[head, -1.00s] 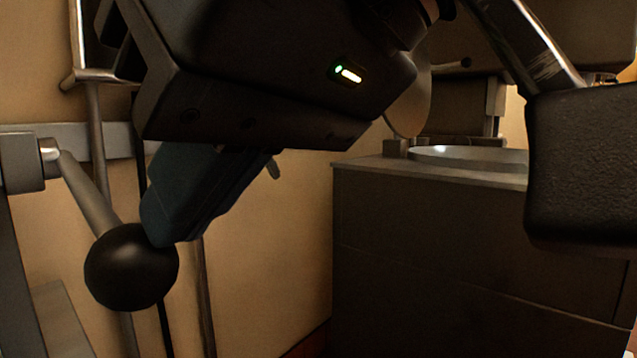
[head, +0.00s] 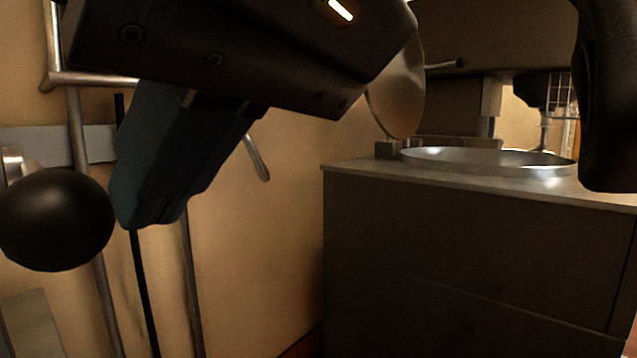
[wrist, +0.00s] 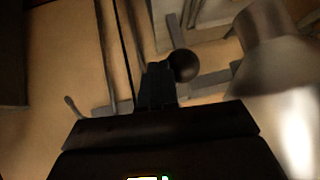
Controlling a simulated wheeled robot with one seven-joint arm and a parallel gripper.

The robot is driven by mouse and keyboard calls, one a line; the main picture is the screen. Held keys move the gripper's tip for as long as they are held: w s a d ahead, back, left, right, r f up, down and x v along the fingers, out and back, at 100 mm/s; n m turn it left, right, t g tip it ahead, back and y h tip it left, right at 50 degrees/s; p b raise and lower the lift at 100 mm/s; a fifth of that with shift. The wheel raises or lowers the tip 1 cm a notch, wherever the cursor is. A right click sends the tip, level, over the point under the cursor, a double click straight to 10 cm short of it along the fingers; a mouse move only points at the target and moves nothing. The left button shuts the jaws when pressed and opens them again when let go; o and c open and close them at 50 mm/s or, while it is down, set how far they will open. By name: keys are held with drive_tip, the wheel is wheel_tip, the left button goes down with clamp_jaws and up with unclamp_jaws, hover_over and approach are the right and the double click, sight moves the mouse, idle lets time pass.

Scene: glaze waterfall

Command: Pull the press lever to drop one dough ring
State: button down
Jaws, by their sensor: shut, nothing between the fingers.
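The press lever ends in a large black ball knob (head: 57,219) at the left of the head view; most of its metal arm is hidden behind the knob. The knob also shows in the wrist view (wrist: 184,66), just right of the fingertips. My gripper (head: 150,222) is shut and empty, its dark blue-grey fingers pointing down. The fingertips are right beside the knob on its right; whether they touch it I cannot tell. In the wrist view my gripper (wrist: 158,68) appears at the centre. No dough ring is in view.
A dark cabinet (head: 470,255) stands at the right with a round shallow metal pan (head: 490,160) on top. Vertical metal pipes (head: 90,200) run along the tan wall (head: 255,230) behind my gripper. A large blurred metal shape (wrist: 280,70) fills the wrist view's right side.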

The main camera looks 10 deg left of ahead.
drive_tip(key=p+v, duration=0.2)
drive_tip(key=v, duration=0.9)
drive_tip(key=shift+w, duration=0.15)
idle(0.6)
